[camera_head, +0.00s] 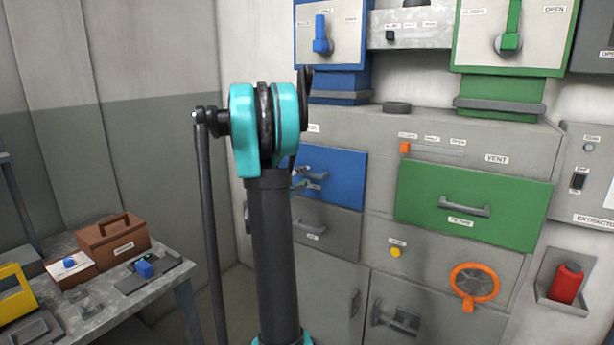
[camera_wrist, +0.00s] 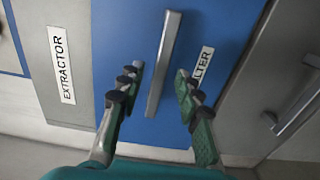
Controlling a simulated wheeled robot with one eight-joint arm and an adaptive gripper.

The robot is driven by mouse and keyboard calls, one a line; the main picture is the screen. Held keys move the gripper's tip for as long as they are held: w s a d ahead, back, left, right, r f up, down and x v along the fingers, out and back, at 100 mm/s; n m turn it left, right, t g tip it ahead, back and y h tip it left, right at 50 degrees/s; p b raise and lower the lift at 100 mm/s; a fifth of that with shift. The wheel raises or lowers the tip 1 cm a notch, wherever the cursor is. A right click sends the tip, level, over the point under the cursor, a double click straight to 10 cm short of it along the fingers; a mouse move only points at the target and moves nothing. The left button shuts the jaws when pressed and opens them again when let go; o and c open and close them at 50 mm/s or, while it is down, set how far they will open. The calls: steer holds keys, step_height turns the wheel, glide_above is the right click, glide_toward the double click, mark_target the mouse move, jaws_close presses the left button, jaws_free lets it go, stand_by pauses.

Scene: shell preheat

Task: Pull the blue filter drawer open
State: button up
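The blue filter drawer (camera_head: 340,170) is in the grey cabinet, left of the green drawer, and its front looks flush in the head view. My arm partly hides it. In the wrist view the blue front (camera_wrist: 215,20) fills the middle, with a partly covered label ending in "LTER". Its grey bar handle (camera_wrist: 164,60) runs lengthwise between my fingers. My gripper (camera_wrist: 158,74) is open, one finger on each side of the handle, with a visible gap on both sides. In the head view the gripper (camera_head: 306,180) is at the blue front, partly hidden behind my arm.
The green drawer (camera_head: 475,195) is to the right, with a grey drawer (camera_head: 325,225) below the blue one. An orange wheel (camera_head: 474,281) and yellow button (camera_head: 396,253) are lower on the cabinet. A side table (camera_head: 165,295) with a brown box (camera_head: 112,240) stands left.

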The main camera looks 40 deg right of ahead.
steer(key=shift+x, duration=1.4)
jaws_close()
